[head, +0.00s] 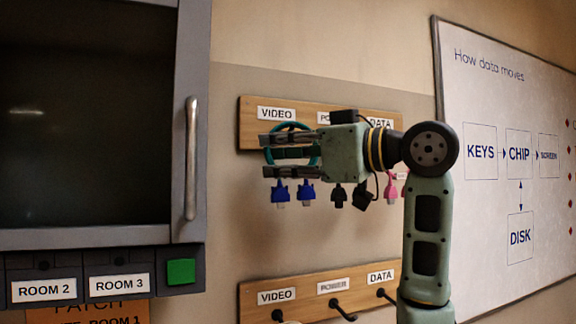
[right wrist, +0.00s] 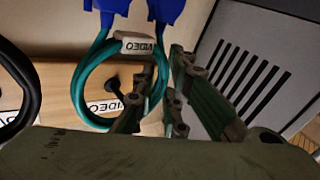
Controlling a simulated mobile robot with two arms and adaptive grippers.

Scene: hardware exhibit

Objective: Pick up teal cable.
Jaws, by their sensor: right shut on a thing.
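The teal cable (head: 269,146) hangs in a coil below the VIDEO label of the upper wooden rack, with two blue plugs (head: 280,193) at its lower ends. My right gripper (head: 266,156) reaches in from the right and is shut on the coil. Its fingers (right wrist: 155,88) cross the loop's side in the wrist view and hide part of it. The coil is still at the rack's peg (right wrist: 115,85). My left gripper is not in view.
The upper rack (head: 247,125) also holds a black cable with black plugs (head: 338,195) and a pink one (head: 391,188), partly behind my arm. A lower rack (head: 250,299) has empty hooks. A grey cabinet (head: 200,60) with a handle stands left; a whiteboard (head: 490,90) hangs right.

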